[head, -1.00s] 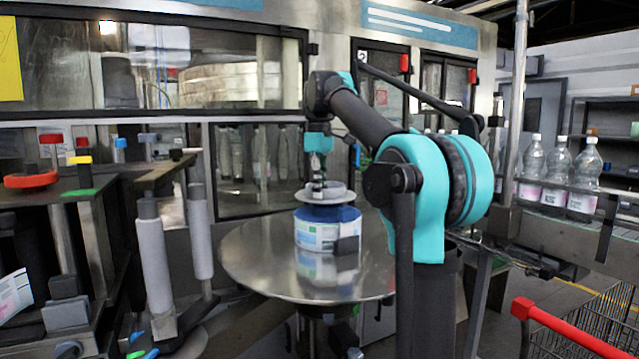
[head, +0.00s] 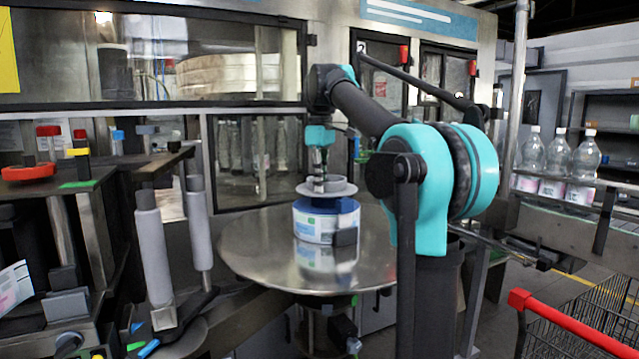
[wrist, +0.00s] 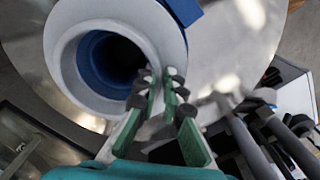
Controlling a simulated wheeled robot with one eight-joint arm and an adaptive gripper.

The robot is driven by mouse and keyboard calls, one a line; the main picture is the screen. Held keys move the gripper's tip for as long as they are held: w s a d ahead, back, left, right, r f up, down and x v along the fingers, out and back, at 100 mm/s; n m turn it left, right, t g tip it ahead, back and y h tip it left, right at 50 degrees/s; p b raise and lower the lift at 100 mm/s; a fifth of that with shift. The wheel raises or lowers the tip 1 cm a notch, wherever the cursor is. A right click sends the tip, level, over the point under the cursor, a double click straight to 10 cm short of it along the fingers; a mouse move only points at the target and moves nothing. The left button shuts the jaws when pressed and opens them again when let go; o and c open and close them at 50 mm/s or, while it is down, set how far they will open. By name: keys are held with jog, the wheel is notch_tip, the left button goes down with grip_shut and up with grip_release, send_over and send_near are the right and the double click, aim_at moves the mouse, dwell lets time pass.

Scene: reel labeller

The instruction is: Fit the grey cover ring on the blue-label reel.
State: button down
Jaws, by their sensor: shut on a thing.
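The grey cover ring (head: 345,189) is a pale flanged ring, held roughly level just over the blue-label reel (head: 312,226). The reel has a blue top and a white side with a blue-green label. It stands on the round steel turntable (head: 255,262). My gripper (head: 319,184) is shut on the ring's near rim. In the wrist view, my gripper (wrist: 162,82) pinches the wall of the ring (wrist: 62,48) between its fingertips. Blue of the reel shows through the ring's hole and beyond its right edge. I cannot tell whether ring and reel touch.
Two grey rollers (head: 155,258) stand left of the turntable. A dark bench (head: 60,195) with a red ring (head: 28,172) is further left. The glass-doored machine (head: 258,165) stands behind. Bottles (head: 555,160) line a conveyor at right; a red-handled cart (head: 570,330) is at front right.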

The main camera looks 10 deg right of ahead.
jog(key=shift+f, duration=0.1)
jog(key=shift+f, duration=1)
jog(key=shift+w+r, duration=0.1)
jog(key=shift+r, duration=0.2)
jog(key=shift+f, duration=0.15)
jog(key=shift+f, duration=0.15)
dwell(0.3)
jog(key=shift+s+r, duration=0.2)
jog(key=shift+r, duration=0.1)
jog(key=shift+f, duration=0.3)
dwell(0.3)
